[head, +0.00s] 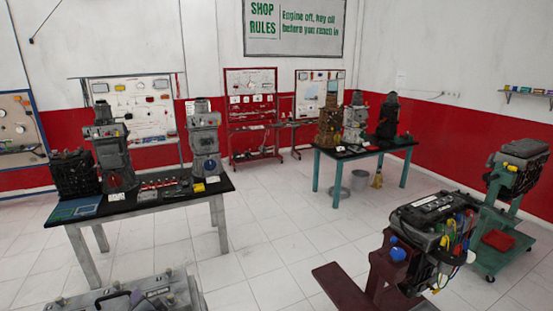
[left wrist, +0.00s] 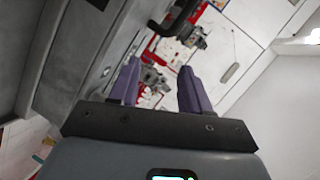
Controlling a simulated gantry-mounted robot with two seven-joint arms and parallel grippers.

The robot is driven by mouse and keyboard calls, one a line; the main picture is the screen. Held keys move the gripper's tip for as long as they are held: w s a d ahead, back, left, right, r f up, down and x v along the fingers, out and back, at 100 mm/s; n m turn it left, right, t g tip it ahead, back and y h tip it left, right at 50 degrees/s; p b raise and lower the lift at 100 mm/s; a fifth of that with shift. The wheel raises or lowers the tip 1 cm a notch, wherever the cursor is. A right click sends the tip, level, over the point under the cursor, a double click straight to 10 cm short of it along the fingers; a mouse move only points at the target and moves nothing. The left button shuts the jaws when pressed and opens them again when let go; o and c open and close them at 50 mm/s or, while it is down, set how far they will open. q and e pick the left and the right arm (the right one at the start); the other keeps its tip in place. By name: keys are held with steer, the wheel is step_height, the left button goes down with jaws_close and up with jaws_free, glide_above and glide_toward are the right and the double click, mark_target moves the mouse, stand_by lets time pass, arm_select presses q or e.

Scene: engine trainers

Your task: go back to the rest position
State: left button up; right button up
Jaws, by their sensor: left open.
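My left gripper (left wrist: 160,88) shows in the left wrist view, with its two purple fingers apart and nothing between them. Beyond the fingers are a grey metal surface and, farther off, the red-and-white wall and a grey machine, all tilted in the picture. Neither gripper shows in the head view. My right gripper is in neither view.
A grey bench or case (head: 135,297) with a black handle is close at the bottom. An engine trainer (head: 432,225) on a dark red stand is at right. Tables with engines (head: 150,203), (head: 365,152) stand farther back. White tiled floor (head: 255,250) is clear between.

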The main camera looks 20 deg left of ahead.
arm_select(q)
steer(key=s+d+f+t+h+p, duration=0.1)
steer(key=s+d+h, duration=0.2)
steer(key=d, duration=0.3)
steer(key=s+d+f+m+h+p, duration=0.1)
steer(key=s+d+h+p, duration=0.15)
steer(key=d, duration=0.35)
steer(key=s+d+f+t+h, duration=0.1)
steer(key=s+d+h, duration=0.25)
steer(key=d, duration=0.25)
steer(key=s+d+g+h+p, duration=0.1)
steer(key=s+d+g, duration=0.2)
steer(key=s+d, duration=0.3)
steer(key=s+d+n+g+h+p, duration=0.1)
steer(key=s+d, duration=0.5)
steer(key=s, duration=0.6)
steer(key=shift+s+f+g+h+p, duration=0.35)
steer(key=shift+f+g+h, duration=0.1)
steer(key=shift+g+h, duration=0.4)
